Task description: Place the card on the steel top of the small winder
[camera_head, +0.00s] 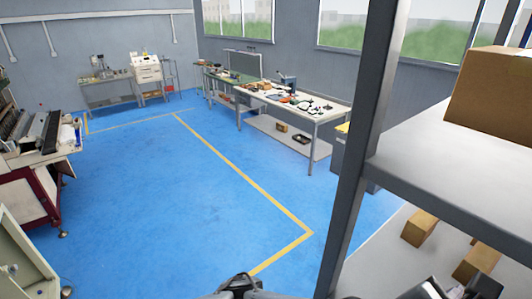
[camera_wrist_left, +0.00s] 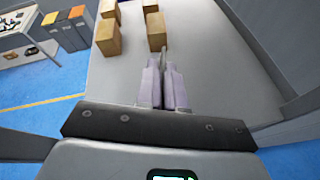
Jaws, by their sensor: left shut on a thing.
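In the left wrist view my left gripper (camera_wrist_left: 164,70) has its two pale fingers close together, over a grey shelf. A thin, edge-on sliver, taken to be the card (camera_wrist_left: 163,53), shows at the fingertips; its face is hidden. In the head view only dark parts of my arms show along the bottom edge. I cannot tell for certain which machine is the small winder; a white machine (camera_head: 147,70) stands at the far back wall, and a red and white machine (camera_head: 35,160) stands at the left. My right gripper is not in view.
Several cardboard boxes (camera_wrist_left: 108,37) stand on the grey shelf (camera_wrist_left: 215,70) ahead of my left gripper. A dark shelf post (camera_head: 362,150) rises at the right. A long bench (camera_head: 330,110) with small items stands at the back. The blue floor (camera_head: 170,200) is clear.

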